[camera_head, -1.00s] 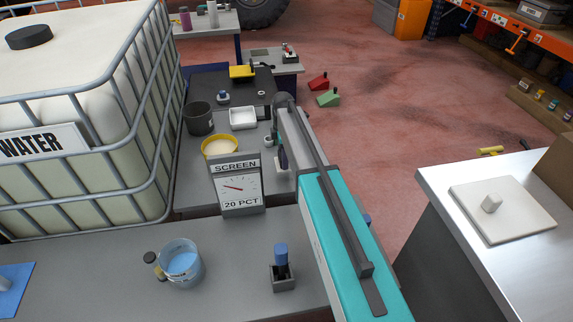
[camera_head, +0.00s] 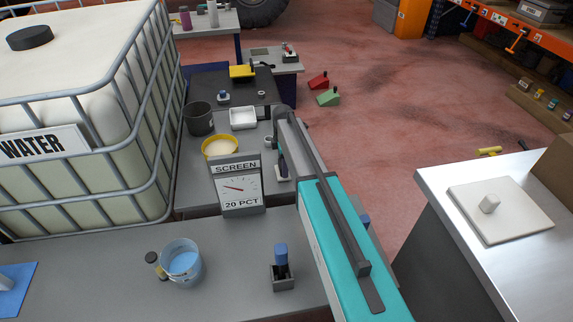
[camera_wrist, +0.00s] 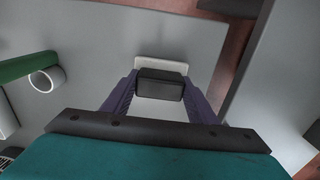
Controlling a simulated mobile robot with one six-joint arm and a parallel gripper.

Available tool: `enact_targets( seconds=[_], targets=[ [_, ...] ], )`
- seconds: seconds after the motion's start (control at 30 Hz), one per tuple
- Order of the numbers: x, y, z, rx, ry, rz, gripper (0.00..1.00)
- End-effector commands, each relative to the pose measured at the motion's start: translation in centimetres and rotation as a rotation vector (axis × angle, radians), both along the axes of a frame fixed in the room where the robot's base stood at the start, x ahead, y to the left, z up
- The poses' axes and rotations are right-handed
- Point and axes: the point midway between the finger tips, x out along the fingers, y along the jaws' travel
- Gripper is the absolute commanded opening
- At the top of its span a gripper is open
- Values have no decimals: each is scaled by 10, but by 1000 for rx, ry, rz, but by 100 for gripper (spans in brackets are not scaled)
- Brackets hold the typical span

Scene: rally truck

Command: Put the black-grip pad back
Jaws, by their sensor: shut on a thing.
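The black-grip pad, a pale flat pad with a dark block as its grip, shows in the wrist view (camera_wrist: 160,65). My gripper (camera_wrist: 160,84) has its two purple fingers shut on the black grip from both sides. In the head view the pale pad (camera_head: 283,178) shows small at the end of my arm, right of the screen sign (camera_head: 240,190). It is over the grey bench, and I cannot tell whether it touches the surface. My arm partly hides the area around it.
A yellow tub (camera_head: 220,147), a dark bucket (camera_head: 199,120) and a white tray (camera_head: 243,120) stand left of my gripper. Nearer are a beaker of blue liquid (camera_head: 181,264) and a blue-topped tool in a grey holder (camera_head: 282,275). A water tank (camera_head: 60,130) stands left.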

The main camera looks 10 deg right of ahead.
Motion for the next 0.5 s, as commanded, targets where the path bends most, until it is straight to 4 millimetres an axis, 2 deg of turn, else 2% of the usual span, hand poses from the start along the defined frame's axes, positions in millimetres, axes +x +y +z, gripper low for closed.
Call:
enact_targets(
  seconds=[0.3, 0.33, 0.43, 0.5],
  targets=[
    [0, 0, -5, 0, 0, 0, 32],
    [0, 0, -5, 0, 0, 0, 55],
    [0, 0, -5, 0, 0, 0, 71],
    [0, 0, -5, 0, 0, 0, 72]
  ],
)
